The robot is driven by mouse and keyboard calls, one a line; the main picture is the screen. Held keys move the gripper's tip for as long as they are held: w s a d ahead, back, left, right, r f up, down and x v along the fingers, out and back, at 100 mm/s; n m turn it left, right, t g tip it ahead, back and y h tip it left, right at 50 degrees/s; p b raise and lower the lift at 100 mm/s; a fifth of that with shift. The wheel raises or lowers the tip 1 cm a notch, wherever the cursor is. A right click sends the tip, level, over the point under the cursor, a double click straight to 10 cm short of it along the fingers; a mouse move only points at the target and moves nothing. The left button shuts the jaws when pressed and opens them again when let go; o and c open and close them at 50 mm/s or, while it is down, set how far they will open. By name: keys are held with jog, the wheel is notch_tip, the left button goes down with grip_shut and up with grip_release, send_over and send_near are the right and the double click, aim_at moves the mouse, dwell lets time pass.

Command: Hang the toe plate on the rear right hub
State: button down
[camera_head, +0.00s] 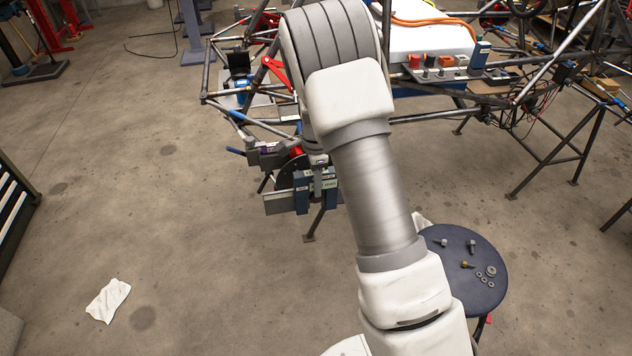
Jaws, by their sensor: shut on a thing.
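The toe plate (278,204) is a flat grey plate low in the middle of the view, left of my arm. My gripper (315,193) has dark blue fingers and is shut on the plate, which it holds upright at the near side of the hub. The hub (290,174) shows as a dark round disc with a red part (296,152) above it. My arm and gripper hide much of the hub. I cannot tell whether the plate touches the hub.
The tube chassis (212,100) spans the back on stands. A grey block-like fitting (265,156) sits just left of the hub. A round dark stool (450,254) with bolts and washers stands at lower right. A white rag (108,300) lies on open floor at left.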

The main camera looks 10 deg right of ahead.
jog(key=c, duration=0.5)
grip_release()
jog(key=shift+r, duration=0.1)
notch_tip(320, 180, up, 17)
jog(key=p, duration=0.2)
jog(key=shift+r+p, duration=0.15)
jog(key=shift+p, duration=0.2)
